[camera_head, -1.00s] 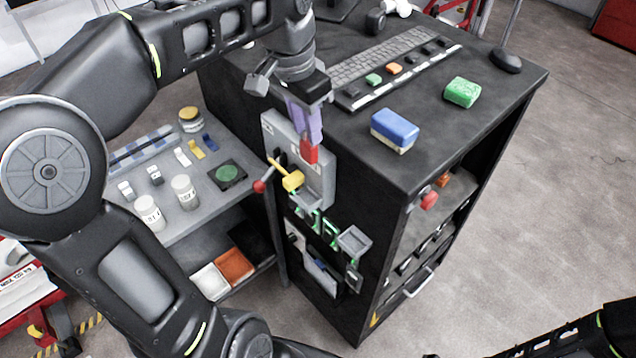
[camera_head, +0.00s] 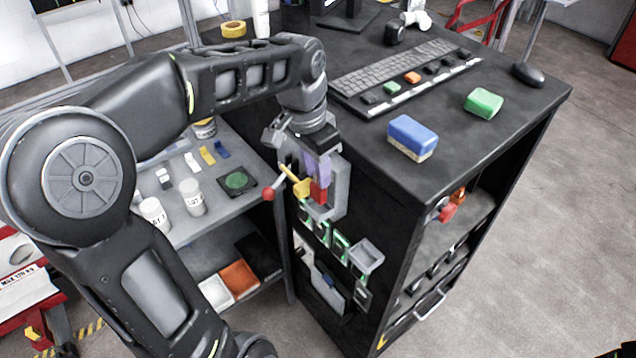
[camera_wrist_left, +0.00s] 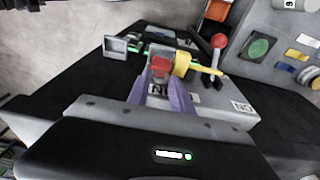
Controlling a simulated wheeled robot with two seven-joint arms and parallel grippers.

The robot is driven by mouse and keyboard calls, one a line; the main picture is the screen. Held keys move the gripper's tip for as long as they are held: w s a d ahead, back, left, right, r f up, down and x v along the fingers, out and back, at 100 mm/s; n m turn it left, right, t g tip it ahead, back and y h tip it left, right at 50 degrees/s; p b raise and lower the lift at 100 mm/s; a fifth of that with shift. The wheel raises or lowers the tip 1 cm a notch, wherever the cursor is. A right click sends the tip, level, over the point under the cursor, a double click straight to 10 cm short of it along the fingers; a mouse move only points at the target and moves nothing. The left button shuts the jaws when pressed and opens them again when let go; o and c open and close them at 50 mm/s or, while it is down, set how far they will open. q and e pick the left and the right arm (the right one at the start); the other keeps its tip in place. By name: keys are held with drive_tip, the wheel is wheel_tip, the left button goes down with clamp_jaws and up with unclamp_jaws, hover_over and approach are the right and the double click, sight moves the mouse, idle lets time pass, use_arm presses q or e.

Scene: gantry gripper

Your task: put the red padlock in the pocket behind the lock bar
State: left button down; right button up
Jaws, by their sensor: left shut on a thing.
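My left gripper (camera_head: 318,172) has purple fingers shut on the red padlock (camera_head: 319,191), in front of the grey panel (camera_head: 342,188) on the cabinet's side. The padlock (camera_wrist_left: 161,64) also shows between the fingertips in the left wrist view. A yellow bar with a thick block end (camera_head: 301,188), seemingly the lock bar, is right beside the padlock; I cannot tell whether they touch. A grey pocket (camera_head: 322,211) shows just below the padlock and is partly hidden. My right gripper is out of view.
A lever with a red ball (camera_head: 268,194) sticks out left of the yellow bar. An open grey tray (camera_head: 366,255) and several green-edged fittings sit lower on the cabinet. A shelf with white jars (camera_head: 192,197) stands to the left.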

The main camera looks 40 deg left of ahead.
sight(317, 185)
use_arm(q)
wheel_tip(317, 185, down, 3)
drive_tip(key=shift+f+b, duration=0.1)
drive_tip(key=shift+b, duration=0.75)
drive_tip(key=shift+w+f, duration=0.1)
drive_tip(key=c, duration=1.1)
unclamp_jaws()
drive_tip(key=shift+c, duration=0.2)
